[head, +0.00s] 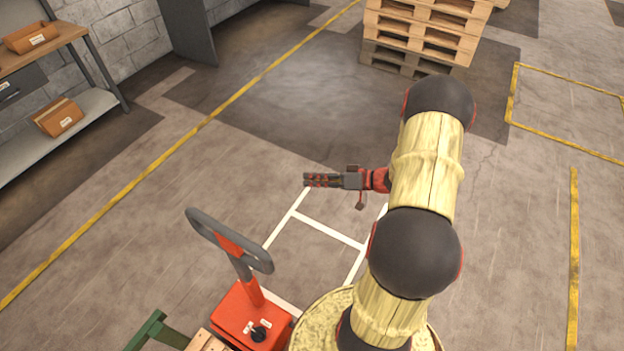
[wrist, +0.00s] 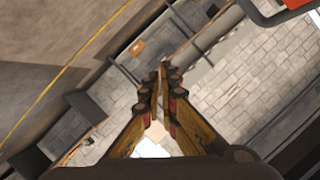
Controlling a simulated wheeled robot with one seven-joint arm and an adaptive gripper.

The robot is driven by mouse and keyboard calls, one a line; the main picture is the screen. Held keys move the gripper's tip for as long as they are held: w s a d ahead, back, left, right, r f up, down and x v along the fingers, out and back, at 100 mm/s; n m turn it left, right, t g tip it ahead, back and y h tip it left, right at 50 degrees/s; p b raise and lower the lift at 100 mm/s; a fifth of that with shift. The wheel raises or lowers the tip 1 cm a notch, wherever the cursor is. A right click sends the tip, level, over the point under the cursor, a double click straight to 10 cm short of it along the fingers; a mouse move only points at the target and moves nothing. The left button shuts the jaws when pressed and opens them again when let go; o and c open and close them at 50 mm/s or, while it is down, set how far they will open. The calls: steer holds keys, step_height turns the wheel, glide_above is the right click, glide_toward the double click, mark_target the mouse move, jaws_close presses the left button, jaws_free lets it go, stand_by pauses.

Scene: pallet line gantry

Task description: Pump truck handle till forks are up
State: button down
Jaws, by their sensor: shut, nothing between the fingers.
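The pallet truck's handle (head: 230,240) is a dark grey loop with a red panel, standing tilted on a red post at the lower left of the head view. Its red body (head: 250,316) has a black knob and small labels. My gripper (head: 308,180) is to the right of and beyond the handle, apart from it, pointing left. In the wrist view my gripper (wrist: 161,75) is shut with nothing between its fingers. A dark and red edge, perhaps the handle, shows at that view's top right. The forks are not visible in either view.
Stacked wooden pallets (head: 420,35) stand at the back. A workbench (head: 50,45) with brown boxes is along the left wall. A green bar (head: 150,328) and wood lie beside the truck. Open floor with yellow and white lines lies between.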

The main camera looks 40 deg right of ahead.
steer(key=c, duration=2.3)
jaws_free()
steer(key=o, duration=0.7)
steer(key=v, duration=1.2)
steer(key=shift+c, duration=0.3)
